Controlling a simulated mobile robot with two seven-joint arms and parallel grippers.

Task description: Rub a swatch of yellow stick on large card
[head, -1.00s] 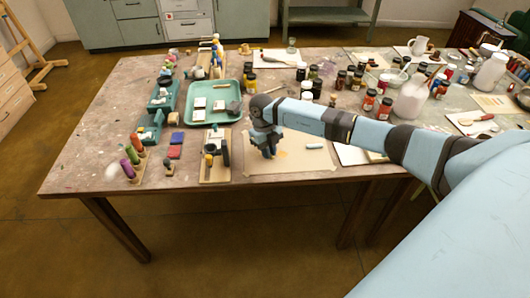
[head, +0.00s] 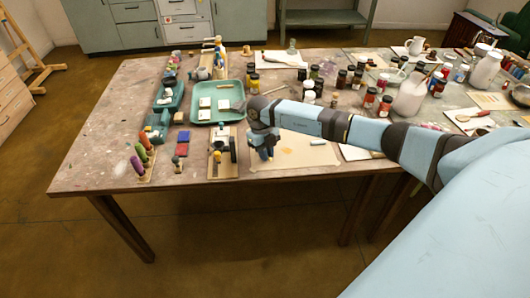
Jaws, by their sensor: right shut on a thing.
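The large card (head: 300,160) is a tan sheet lying flat near the front edge of the table. A faint yellow-orange mark (head: 287,151) shows on its middle. My right gripper (head: 266,155) points down over the left part of the card, left of the mark. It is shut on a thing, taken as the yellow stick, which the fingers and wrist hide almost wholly. I cannot tell whether its tip touches the card. My left gripper is not in view.
A wooden board (head: 222,172) with small tools lies just left of the card. A teal tray (head: 232,92) is behind it. A rack of coloured sticks (head: 143,160) stands at the left. Jars and bottles (head: 410,98) crowd the back right.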

